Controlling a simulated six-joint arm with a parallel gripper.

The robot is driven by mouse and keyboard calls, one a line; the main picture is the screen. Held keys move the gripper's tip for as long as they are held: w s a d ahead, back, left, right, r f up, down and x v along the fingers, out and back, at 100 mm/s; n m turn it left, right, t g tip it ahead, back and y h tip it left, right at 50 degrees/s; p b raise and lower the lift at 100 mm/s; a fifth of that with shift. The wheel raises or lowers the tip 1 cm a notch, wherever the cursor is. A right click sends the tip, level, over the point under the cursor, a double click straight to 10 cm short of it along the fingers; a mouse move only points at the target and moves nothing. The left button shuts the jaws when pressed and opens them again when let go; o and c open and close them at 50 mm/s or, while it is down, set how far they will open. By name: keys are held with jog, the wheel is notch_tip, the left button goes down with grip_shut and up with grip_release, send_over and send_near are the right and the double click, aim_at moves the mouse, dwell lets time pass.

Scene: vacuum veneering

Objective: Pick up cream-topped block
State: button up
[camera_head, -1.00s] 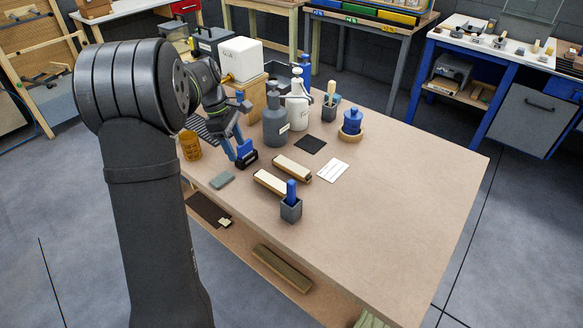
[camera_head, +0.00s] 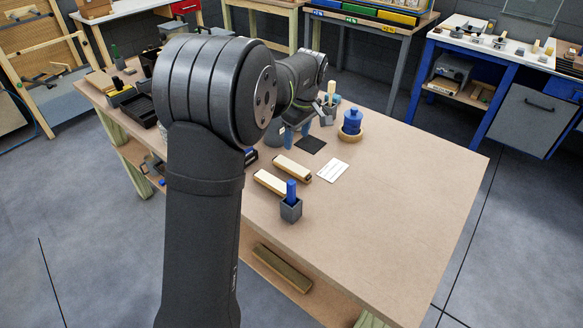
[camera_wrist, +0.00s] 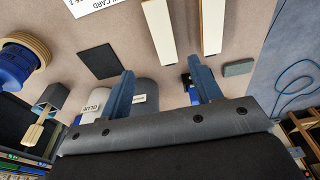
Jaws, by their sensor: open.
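Two long blocks with pale cream tops lie side by side on the table. In the head view one cream-topped block (camera_head: 292,168) is farther back and the other (camera_head: 271,183) is nearer the front edge. The wrist view shows both, one at upper middle (camera_wrist: 160,30) and one to its right (camera_wrist: 213,25). My gripper (camera_head: 296,137) hangs behind the blocks, partly hidden by my arm. In the wrist view its blue fingers are spread wide, with nothing held between them (camera_wrist: 164,85).
A white card (camera_head: 333,170) and a dark square pad (camera_head: 311,145) lie near the blocks. A grey cup with a blue-handled tool (camera_head: 291,209) stands in front. A blue jar on a wooden ring (camera_head: 352,126) is at the back right. Bottles (camera_wrist: 97,105) stand close to the fingers. The right tabletop is clear.

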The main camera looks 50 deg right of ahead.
send_over(292, 166)
jog(key=f, duration=0.5)
jog(key=shift+s+d, duration=0.25)
jog(key=shift+d, duration=0.1)
jog(key=shift+w+a+f, duration=0.1)
jog(key=shift+a+f, duration=0.05)
jog(key=shift+f, duration=1.2)
jog(key=shift+w+a+f, duration=0.1)
jog(key=shift+a+f, duration=0.05)
jog(key=shift+f, duration=1.2)
jog(key=shift+c, duration=0.5)
jog(key=c, duration=1)
